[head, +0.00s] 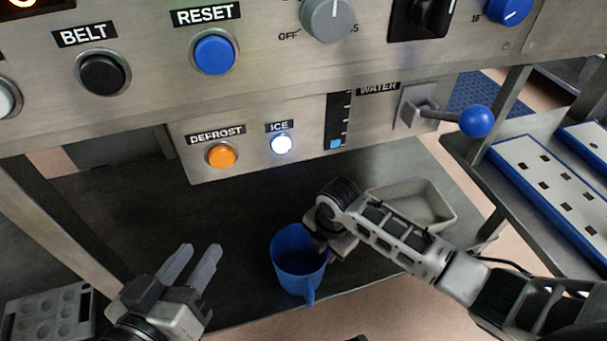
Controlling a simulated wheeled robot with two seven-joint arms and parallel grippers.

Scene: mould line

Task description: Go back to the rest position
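My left gripper (202,248) is at the lower left over the dark work surface. Its two fingers point up and away with a gap between them, and nothing is held. My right gripper (325,240) comes in from the right and is at the right rim of a blue cup (298,272). Its fingertips are mostly hidden by its own body and the cup, so I cannot tell if they grip it. The cup is about upright, with its handle toward me.
A control panel spans the top, with a blue reset button (214,54), an orange defrost button (221,156), a lit ice button (281,144) and a blue-knobbed water lever (476,120). A grey tray (440,206) lies behind my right arm. A grey mould (50,318) is lower left.

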